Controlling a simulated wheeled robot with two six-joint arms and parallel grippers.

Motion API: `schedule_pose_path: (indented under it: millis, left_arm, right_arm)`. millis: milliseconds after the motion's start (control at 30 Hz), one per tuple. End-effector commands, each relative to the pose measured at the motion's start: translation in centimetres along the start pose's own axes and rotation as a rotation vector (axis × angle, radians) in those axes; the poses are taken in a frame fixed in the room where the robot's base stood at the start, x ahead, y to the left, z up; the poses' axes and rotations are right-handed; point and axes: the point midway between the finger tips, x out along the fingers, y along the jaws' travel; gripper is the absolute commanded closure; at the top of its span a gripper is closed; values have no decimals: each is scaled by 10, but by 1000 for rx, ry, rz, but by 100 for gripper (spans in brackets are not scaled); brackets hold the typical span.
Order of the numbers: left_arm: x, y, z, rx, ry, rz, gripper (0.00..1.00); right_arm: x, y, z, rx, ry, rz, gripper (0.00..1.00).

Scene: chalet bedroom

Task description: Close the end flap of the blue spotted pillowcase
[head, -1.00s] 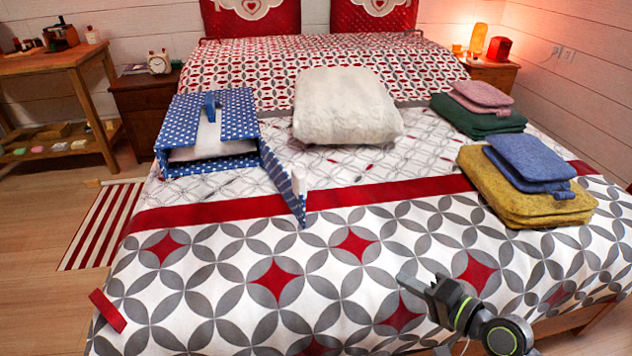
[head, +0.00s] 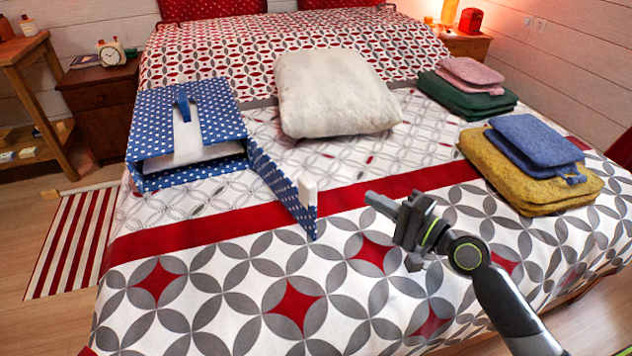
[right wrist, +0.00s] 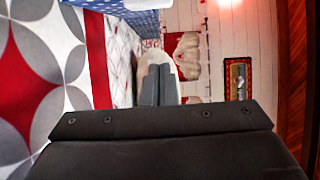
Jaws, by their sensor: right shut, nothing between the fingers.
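The blue spotted pillowcase (head: 215,118) lies on the left part of the bed, its near end open with white filling (head: 186,150) showing inside. Its end flap (head: 280,190) stands swung out from the right side of the opening, reaching toward the red band, with a white tab (head: 308,193) at its free end. A blue corner of the pillowcase set also shows at the top of the right wrist view (right wrist: 145,18). My right gripper (head: 372,200) is shut and empty, to the right of the flap's free end and apart from it. My left gripper is not in view.
A white cushion (head: 335,92) lies behind the flap. Yellow and blue folded cloths (head: 530,180) and green and pink ones (head: 467,92) lie on the right. The bedcover in front of the flap is clear.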

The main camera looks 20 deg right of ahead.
Motion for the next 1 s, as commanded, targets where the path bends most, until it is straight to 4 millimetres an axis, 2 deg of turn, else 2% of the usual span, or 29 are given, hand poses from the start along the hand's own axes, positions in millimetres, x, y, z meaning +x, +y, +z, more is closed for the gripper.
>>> schedule_pose_path:
  millis: [167, 467, 700, 1000]
  left_arm:
    - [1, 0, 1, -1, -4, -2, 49]
    - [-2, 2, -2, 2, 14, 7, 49]
    - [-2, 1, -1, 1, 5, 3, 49]
    - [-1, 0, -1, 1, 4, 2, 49]
  right_arm:
    - [29, -1, 1, 3, -1, -5, 100]
    - [94, 0, 1, 2, -3, -3, 100]
    - [100, 0, 30, 2, -2, -1, 100]
    - [102, 0, 40, 0, -1, 1, 100]
